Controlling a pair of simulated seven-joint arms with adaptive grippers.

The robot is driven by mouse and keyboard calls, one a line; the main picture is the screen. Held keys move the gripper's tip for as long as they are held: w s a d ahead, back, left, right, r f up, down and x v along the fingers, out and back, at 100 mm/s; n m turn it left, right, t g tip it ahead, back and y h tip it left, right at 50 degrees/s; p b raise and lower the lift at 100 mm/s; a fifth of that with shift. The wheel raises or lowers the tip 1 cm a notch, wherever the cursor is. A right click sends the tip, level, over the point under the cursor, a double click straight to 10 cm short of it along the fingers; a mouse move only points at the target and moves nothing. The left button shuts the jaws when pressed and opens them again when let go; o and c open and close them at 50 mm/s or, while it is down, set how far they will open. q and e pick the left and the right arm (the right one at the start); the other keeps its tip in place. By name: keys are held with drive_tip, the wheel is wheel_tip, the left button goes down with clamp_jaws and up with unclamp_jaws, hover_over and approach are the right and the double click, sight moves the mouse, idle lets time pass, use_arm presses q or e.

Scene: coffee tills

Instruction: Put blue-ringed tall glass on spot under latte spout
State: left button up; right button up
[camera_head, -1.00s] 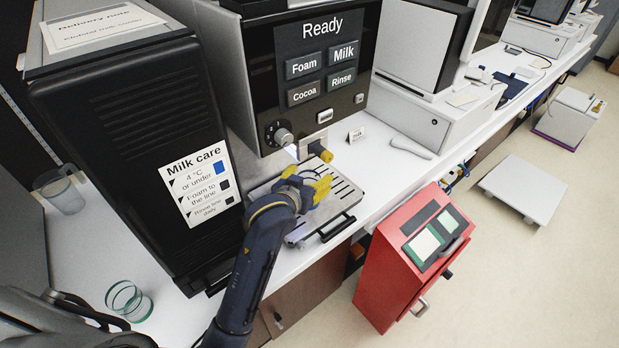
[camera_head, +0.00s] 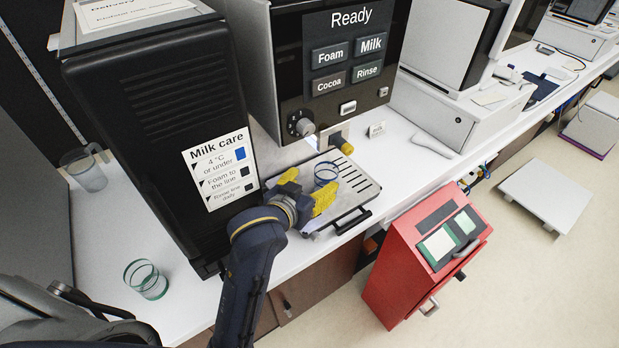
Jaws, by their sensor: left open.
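A clear glass with a blue ring (camera_head: 326,173) stands on the slotted drip tray (camera_head: 352,214) below the front of the machine with the "Ready" screen (camera_head: 352,48). It appears upright; its lower body is hard to make out. My left gripper (camera_head: 307,188) is low over the tray's left part, its yellow fingers spread and empty. The glass is just beyond the fingertips; I cannot tell whether they touch it. A spout area with a yellow-tipped part (camera_head: 345,148) is above and behind the glass. My right gripper is not in view.
A green-ringed glass (camera_head: 147,280) stands on the white counter at left, with a clear jug (camera_head: 86,171) farther back. The black "Milk care" cabinet (camera_head: 150,110) rises close left of my arm. A red unit (camera_head: 420,262) stands in front.

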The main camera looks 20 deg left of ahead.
use_arm(q)
drive_tip(key=shift+s+a+r, duration=0.1)
drive_tip(key=shift+s+r, duration=0.15)
drive_tip(key=shift+s, duration=0.3)
